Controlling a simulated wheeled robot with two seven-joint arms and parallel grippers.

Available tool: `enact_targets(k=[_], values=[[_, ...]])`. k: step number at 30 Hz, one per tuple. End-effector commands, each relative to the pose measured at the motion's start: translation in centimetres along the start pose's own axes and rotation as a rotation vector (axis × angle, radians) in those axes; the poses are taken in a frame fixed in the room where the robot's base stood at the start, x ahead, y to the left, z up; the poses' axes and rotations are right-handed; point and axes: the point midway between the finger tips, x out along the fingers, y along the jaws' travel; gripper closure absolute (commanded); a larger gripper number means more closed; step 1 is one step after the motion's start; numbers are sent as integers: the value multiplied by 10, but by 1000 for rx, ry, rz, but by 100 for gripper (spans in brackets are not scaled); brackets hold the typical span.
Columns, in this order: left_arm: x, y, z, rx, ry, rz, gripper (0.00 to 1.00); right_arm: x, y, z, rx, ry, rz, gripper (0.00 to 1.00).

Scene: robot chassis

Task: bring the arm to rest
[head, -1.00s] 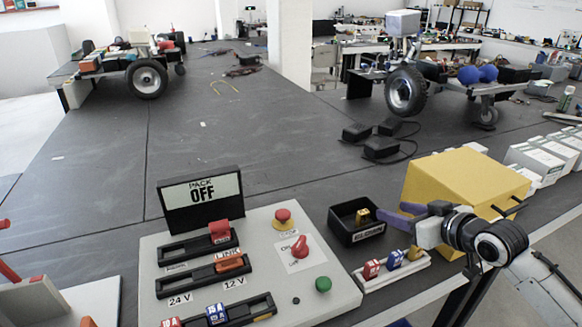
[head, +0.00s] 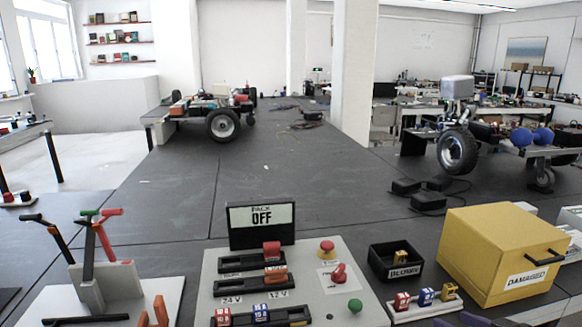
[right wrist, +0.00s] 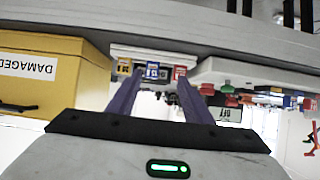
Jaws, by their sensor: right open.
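My right gripper (head: 460,320) shows only as purple fingertips and a bit of arm at the bottom edge of the head view, just in front of the fuse tray. In the right wrist view my right gripper (right wrist: 155,92) has its two purple fingers apart with nothing held between them. That view is upside down, with several coloured fuses (right wrist: 152,71) beyond the fingertips. Most of my right arm is out of the head view. My left gripper is not in view.
A lever stand (head: 110,286) is at left.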

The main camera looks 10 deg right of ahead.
Motion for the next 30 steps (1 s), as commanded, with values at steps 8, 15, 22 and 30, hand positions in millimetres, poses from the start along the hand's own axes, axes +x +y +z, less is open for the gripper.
enact_targets(k=[8,15,22,30], values=[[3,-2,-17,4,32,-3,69,6,-44,92,4,-92,-19,54],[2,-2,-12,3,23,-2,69,-16,-130,214,-1,-209,-67,54],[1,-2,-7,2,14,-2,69,-56,-217,290,-10,-281,-122,54],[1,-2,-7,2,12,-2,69,-69,-243,305,-17,-293,-138,54]])
